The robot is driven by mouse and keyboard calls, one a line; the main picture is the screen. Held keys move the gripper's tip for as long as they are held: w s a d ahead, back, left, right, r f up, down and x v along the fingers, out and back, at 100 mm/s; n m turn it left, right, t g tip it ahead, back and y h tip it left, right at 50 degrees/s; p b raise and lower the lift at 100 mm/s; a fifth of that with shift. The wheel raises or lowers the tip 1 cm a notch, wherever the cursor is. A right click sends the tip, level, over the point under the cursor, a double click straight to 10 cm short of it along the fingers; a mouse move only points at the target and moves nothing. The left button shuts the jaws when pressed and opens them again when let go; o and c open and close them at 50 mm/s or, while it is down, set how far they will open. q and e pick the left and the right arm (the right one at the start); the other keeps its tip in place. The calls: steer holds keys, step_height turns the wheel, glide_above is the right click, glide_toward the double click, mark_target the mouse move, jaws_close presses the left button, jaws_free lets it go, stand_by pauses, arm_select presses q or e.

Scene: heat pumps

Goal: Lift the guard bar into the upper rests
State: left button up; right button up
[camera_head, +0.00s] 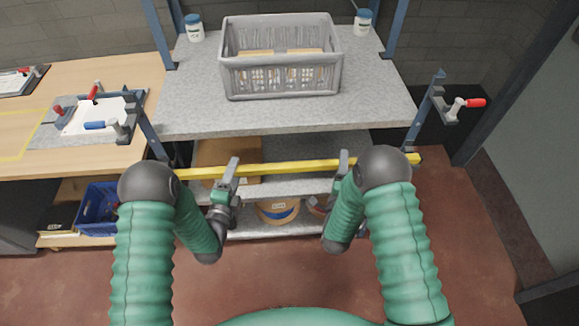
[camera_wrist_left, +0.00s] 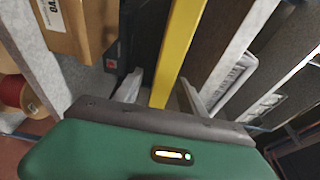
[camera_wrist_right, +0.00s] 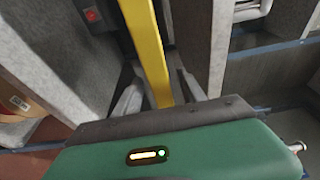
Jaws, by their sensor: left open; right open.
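The yellow guard bar (camera_head: 290,167) runs roughly level across the front of the shelf rack, below the grey worktop. Its right end is near the right post and its left end is partly behind my left arm. My left gripper (camera_head: 232,172) is open at the bar's left part; in the left wrist view the bar (camera_wrist_left: 181,45) passes between its fingers (camera_wrist_left: 160,93). My right gripper (camera_head: 344,163) is open at the bar's right part; in the right wrist view the bar (camera_wrist_right: 145,45) lies between its fingers (camera_wrist_right: 158,93). Upper bracket tips show at the right post (camera_head: 438,76) and left post (camera_head: 131,98).
A grey crate (camera_head: 280,85) stands on the worktop (camera_head: 190,110) between two white jars. A red-handled clamp (camera_head: 460,106) sits at the right post. A wooden bench (camera_head: 120,75) with clamps stands left. Boxes and spools fill the lower shelves.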

arm_select(q)
steer(key=shift+w+d, duration=0.2)
steer(key=shift+w, duration=0.15)
arm_select(e)
steer(key=shift+w+d, duration=0.2)
steer(key=shift+w, duration=0.2)
arm_select(q)
jaws_close()
arm_select(e)
steer(key=shift+s, duration=0.1)
jaws_close()
arm_select(q)
steer(key=shift+s, duration=0.1)
stand_by(0.4)
